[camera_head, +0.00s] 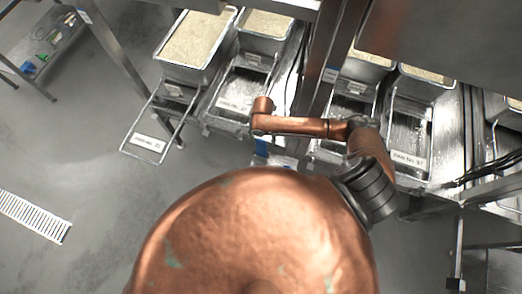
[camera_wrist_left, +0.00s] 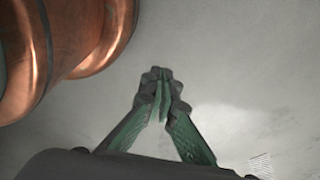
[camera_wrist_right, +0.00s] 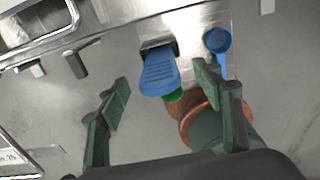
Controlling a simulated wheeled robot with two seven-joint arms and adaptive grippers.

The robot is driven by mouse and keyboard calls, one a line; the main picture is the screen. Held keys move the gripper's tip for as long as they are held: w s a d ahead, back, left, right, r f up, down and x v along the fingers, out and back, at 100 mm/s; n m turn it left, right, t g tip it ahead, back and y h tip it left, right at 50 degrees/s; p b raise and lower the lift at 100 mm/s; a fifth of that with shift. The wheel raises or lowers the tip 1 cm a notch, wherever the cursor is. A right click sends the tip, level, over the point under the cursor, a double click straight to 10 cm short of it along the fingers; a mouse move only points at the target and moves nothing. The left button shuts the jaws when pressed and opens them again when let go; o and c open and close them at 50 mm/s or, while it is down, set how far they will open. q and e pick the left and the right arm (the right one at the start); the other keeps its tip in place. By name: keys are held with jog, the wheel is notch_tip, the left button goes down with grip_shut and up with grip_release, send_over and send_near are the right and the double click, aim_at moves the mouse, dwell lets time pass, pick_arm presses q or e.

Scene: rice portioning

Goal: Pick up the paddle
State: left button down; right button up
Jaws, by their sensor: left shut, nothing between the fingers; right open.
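The blue paddle (camera_wrist_right: 158,76) has a flat, ribbed face and sits at a metal holder in the right wrist view. A blue patch (camera_head: 262,147) in the head view may be the same paddle. My right gripper (camera_wrist_right: 163,80) is open, and its fingers appear on either side of the paddle in the picture. I see no contact, and the distance between them is unclear. The right fingers cannot be made out in the head view. My left gripper (camera_wrist_left: 160,76) is shut and empty above bare floor.
A blue round-headed utensil (camera_wrist_right: 218,42) stands right of the paddle, and a green object (camera_wrist_right: 174,96) shows below it. Metal pans of rice (camera_head: 195,40) stand along the counter. Wire-framed labelled holders (camera_head: 150,143) jut out. Open floor lies left.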

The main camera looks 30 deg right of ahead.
aim_at(261, 143)
jog(key=f, duration=0.3)
jog(key=shift+a+f, duration=0.2)
jog(key=shift+f, duration=0.5)
jog(key=shift+c, duration=0.2)
jog(key=c, duration=1.2)
pick_arm(q)
jog(key=shift+w+a+r, duration=0.1)
jog(key=shift+w+r, duration=0.3)
jog(key=shift+w, duration=0.2)
pick_arm(e)
jog(key=shift+r, duration=0.15)
